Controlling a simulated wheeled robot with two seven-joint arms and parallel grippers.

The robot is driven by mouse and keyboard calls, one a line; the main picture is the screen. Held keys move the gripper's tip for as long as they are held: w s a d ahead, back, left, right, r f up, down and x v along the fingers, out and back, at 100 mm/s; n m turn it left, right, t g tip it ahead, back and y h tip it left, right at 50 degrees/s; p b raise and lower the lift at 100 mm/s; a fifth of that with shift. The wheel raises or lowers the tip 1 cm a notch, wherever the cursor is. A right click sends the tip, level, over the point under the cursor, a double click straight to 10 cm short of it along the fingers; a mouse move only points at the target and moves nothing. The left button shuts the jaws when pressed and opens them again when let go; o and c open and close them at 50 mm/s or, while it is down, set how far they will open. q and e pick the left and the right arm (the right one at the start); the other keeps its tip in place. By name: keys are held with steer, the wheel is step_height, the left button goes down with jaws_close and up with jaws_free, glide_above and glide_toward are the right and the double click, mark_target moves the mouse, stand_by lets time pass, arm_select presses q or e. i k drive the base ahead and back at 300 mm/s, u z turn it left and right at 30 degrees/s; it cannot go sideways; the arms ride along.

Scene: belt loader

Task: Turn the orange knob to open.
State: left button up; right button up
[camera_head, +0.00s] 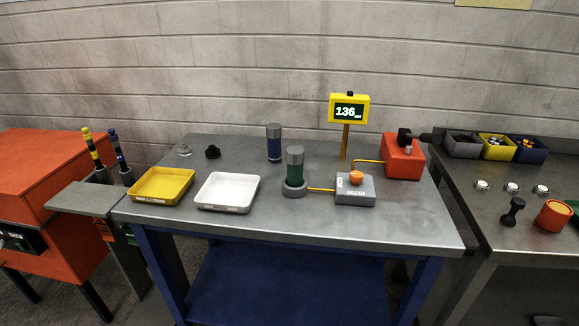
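The orange knob (356,176) sits on top of a grey box (356,191) on the right part of the metal table. Small labels show on the box, too small to read. A yellow pipe joins the box to the green cylinder (295,170) on its left, and another runs to the orange-red block (402,158) behind it on the right. A yellow display (348,109) on a post reads about 136. Neither of my grippers is in view.
The table (250,222) also holds a yellow tray (161,197), a white tray (227,208) and a blue cylinder (274,143). Several small bins, including a yellow one (484,154), stand on the right bench. An orange cabinet (50,165) stands at left. The table's front strip is clear.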

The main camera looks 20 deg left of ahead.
mark_target(356, 176)
steer(key=u, duration=0.95)
steer(key=i, duration=0.4)
steer(key=z, duration=0.05)
